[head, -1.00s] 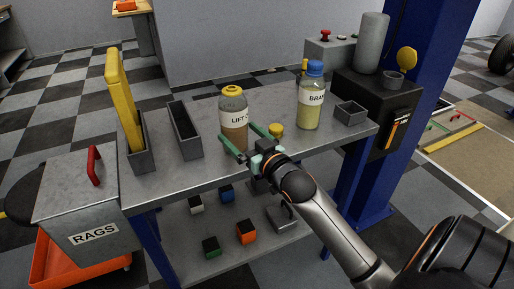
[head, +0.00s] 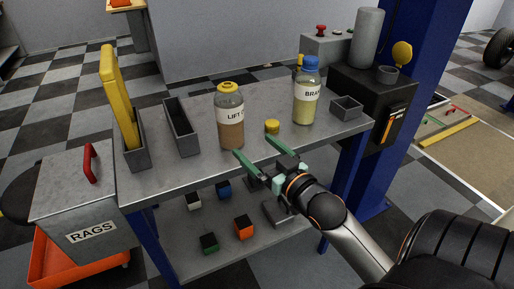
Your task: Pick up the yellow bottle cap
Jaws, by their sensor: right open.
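A small yellow cap (head: 272,126) lies on the grey metal bench top (head: 185,172), right of the bottle labelled LIFT (head: 230,122). That bottle holds brown liquid and has a yellow cap of its own (head: 229,87) on top. My right gripper (head: 254,146) is open and empty, with its green fingers pointing up and left over the bench's front edge. Its fingertips are just in front of the loose cap and the LIFT bottle, apart from the cap in the picture. My left gripper is not in view.
A blue-capped bottle (head: 307,95) and a small grey open box (head: 346,108) stand right of the loose cap. Grey bins (head: 183,128) stand at left. The lower shelf holds several coloured blocks (head: 244,228). A blue post (head: 405,90) rises at right.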

